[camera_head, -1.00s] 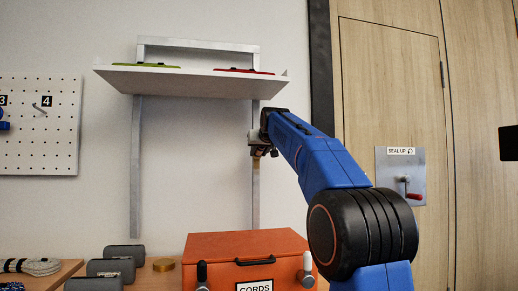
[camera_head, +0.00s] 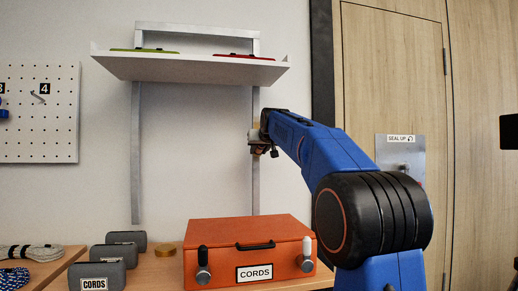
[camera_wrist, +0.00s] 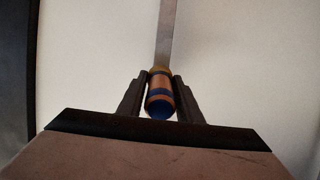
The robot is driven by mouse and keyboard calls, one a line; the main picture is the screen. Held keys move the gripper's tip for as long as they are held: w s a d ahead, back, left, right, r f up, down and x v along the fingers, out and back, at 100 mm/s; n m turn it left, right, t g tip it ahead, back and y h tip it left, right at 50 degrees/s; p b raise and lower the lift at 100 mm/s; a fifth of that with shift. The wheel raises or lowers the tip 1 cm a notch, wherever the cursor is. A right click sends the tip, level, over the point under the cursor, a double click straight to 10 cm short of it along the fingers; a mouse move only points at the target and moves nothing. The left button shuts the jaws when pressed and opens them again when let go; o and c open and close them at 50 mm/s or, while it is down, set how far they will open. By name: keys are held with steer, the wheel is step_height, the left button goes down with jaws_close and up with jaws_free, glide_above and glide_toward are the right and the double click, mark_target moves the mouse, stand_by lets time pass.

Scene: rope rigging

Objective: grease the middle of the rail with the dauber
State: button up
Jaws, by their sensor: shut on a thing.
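My gripper (camera_head: 262,146) is in front of the right-hand upright rail (camera_head: 256,185), a grey metal strip that runs down the wall under the shelf. In the wrist view my gripper (camera_wrist: 160,92) is shut on the dauber (camera_wrist: 160,95), which has a wooden-looking handle with blue bands and a blue end. The dauber points away from the camera, in line with the rail (camera_wrist: 166,35) behind it. Its far tip merges with the rail's lower visible end, so I cannot tell whether they touch. A second, similar upright (camera_head: 135,160) stands at the left.
A white shelf (camera_head: 190,69) hangs above my gripper, carrying a green item (camera_head: 144,51) and a red item (camera_head: 244,57). An orange CORDS case (camera_head: 215,235) stands on the bench below. Grey cases (camera_head: 118,250) stand to its left. A door panel is at the right.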

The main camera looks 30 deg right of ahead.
steer(key=shift+f, duration=5.35)
steer(key=shift+r, duration=12.8)
steer(key=shift+s+f, duration=0.1)
steer(key=shift+f, duration=5.45)
